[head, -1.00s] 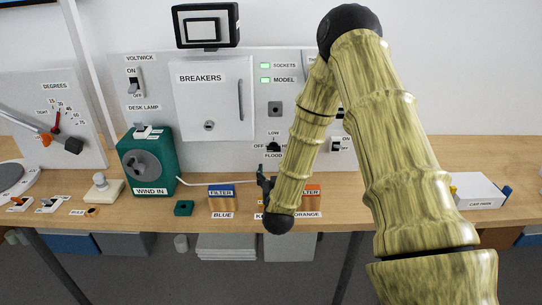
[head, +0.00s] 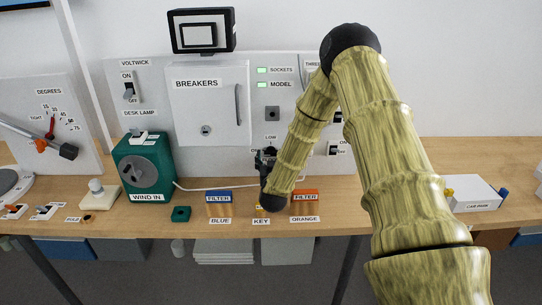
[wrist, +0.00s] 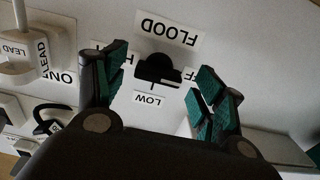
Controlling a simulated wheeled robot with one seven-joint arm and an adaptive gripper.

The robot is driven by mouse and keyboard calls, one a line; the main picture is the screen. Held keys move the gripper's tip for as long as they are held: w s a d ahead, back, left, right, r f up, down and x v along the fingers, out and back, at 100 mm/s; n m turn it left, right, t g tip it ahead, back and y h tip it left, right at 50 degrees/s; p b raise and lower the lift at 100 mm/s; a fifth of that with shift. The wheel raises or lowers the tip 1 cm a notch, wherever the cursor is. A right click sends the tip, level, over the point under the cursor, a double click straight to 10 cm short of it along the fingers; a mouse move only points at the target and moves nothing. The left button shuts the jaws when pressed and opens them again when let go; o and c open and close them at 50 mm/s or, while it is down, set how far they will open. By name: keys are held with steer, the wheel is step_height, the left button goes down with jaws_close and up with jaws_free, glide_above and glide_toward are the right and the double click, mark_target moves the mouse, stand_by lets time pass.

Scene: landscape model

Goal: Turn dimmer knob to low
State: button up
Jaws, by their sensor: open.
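The black dimmer knob (wrist: 157,70) sits on the pale panel between the FLOOD label (wrist: 166,31) and the LOW label (wrist: 150,98), which appear upside down in the wrist view. Parts of two other labels show on either side of it. Where its pointer is set is hard to tell. My gripper (wrist: 160,63) is open, with one green-padded finger on each side of the knob and visible gaps between. In the head view my gripper (head: 264,159) is in front of the knob below the LOW label (head: 270,137) and mostly hides it.
A switch (head: 333,149) is on the panel right of my gripper. The breakers box (head: 207,105) is up and left. The blue filter (head: 218,197), orange filter (head: 304,195) and green WIND IN unit (head: 145,170) stand on the wooden bench. A white cable runs behind the filters.

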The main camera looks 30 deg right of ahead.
steer(key=shift+w+d, duration=0.35)
steer(key=shift+w, duration=0.15)
steer(key=c, duration=1)
